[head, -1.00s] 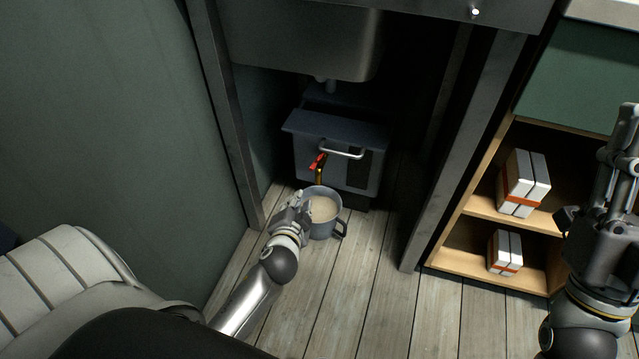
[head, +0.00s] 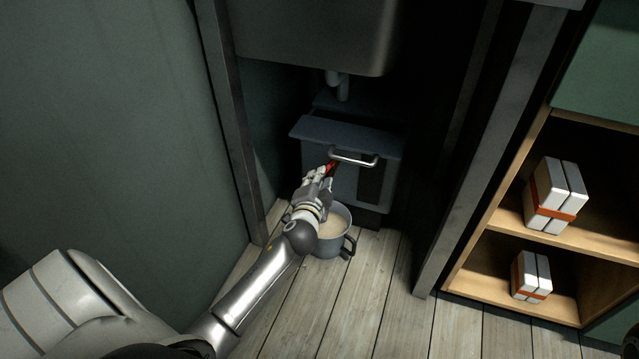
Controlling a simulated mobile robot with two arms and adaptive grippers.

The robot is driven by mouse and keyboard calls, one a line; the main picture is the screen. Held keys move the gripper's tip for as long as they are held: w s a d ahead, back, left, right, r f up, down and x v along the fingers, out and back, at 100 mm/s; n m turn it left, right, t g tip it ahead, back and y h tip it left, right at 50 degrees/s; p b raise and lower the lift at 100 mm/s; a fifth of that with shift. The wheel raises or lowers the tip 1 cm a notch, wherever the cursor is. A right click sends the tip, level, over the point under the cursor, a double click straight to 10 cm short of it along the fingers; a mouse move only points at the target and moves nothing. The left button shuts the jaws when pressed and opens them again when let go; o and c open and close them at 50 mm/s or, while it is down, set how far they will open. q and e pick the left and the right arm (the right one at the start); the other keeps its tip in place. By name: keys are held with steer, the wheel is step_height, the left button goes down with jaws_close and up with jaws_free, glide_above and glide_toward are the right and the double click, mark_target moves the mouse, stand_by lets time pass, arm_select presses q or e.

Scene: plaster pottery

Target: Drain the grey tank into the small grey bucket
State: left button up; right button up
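The grey tank (head: 345,140) stands on the floor under the metal sink, with a light handle (head: 353,158) on its front. A bit of the red tap lever (head: 331,168) shows at my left gripper's fingertips; the rest of the tap is hidden behind the gripper. The small grey bucket (head: 347,243) stands upright on the floor in front of the tank and holds pale, milky liquid (head: 333,226). My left gripper (head: 322,178) is above the bucket's left side, at the lever. Whether its fingers are closed on the lever cannot be told. My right gripper is out of view.
The sink (head: 315,35) hangs above the tank. Dark posts (head: 232,130) stand left and right of the opening. A wooden shelf (head: 510,225) at right holds white packs with orange bands (head: 556,196). Plank floor (head: 375,300) in front is clear.

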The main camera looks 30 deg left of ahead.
arm_select(q)
steer(key=shift+w+a+f, duration=0.1)
steer(key=shift+w+a, duration=0.15)
steer(key=shift+w, duration=0.3)
jaws_close()
